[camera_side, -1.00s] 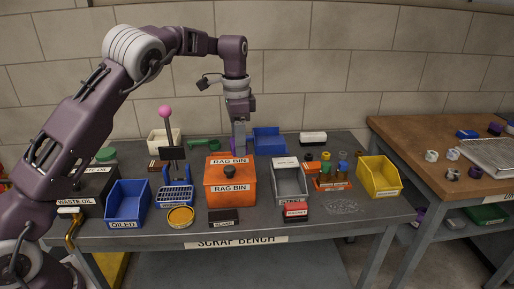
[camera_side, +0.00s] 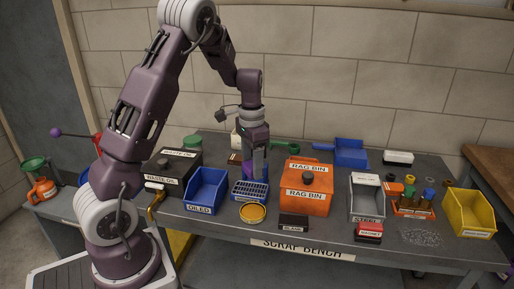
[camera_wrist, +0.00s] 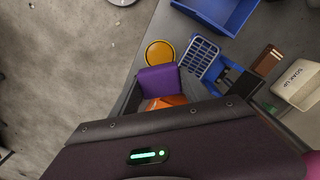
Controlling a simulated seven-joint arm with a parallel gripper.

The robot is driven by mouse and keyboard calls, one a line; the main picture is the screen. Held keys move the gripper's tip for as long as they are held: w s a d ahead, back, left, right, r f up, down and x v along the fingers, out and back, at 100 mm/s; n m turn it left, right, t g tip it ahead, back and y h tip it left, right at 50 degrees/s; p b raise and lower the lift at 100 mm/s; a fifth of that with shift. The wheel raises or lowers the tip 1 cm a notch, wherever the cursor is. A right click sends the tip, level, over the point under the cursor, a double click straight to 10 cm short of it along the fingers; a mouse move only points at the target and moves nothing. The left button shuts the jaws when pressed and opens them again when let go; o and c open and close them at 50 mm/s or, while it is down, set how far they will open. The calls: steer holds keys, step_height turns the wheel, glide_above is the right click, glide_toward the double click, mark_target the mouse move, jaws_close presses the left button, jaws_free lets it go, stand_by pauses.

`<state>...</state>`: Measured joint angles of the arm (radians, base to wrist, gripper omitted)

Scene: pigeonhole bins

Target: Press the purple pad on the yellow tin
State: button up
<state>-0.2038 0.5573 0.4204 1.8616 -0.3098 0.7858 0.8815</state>
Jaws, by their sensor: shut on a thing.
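The yellow tin (camera_side: 252,212) is a low round tin near the bench's front edge, in front of the blue wire basket. It also shows at the upper middle of the wrist view (camera_wrist: 160,53). My gripper (camera_side: 256,173) points down behind the basket, left of the orange rag bin. It is shut on the purple pad (camera_wrist: 158,80), a blocky piece just below the tin in the wrist view. In the side view the purple pad (camera_side: 249,171) is partly hidden by my fingers. The pad appears apart from the tin; its height is hard to judge.
The blue wire basket (camera_side: 249,188) stands between my gripper and the tin. The orange rag bin (camera_side: 303,206) is to the right, the blue oiled bin (camera_side: 206,193) to the left. A black box (camera_side: 293,222) sits right of the tin at the front edge.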

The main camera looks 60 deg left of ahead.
glide_toward(253, 211)
step_height(253, 211, down, 6)
steer(key=shift+r, duration=0.25)
steer(key=shift+f, duration=0.55)
stand_by(0.8)
steer(key=o, duration=1.3)
steer(key=shift+c, duration=0.6)
steer(key=shift+c, duration=1.3)
steer(key=shift+r, duration=0.15)
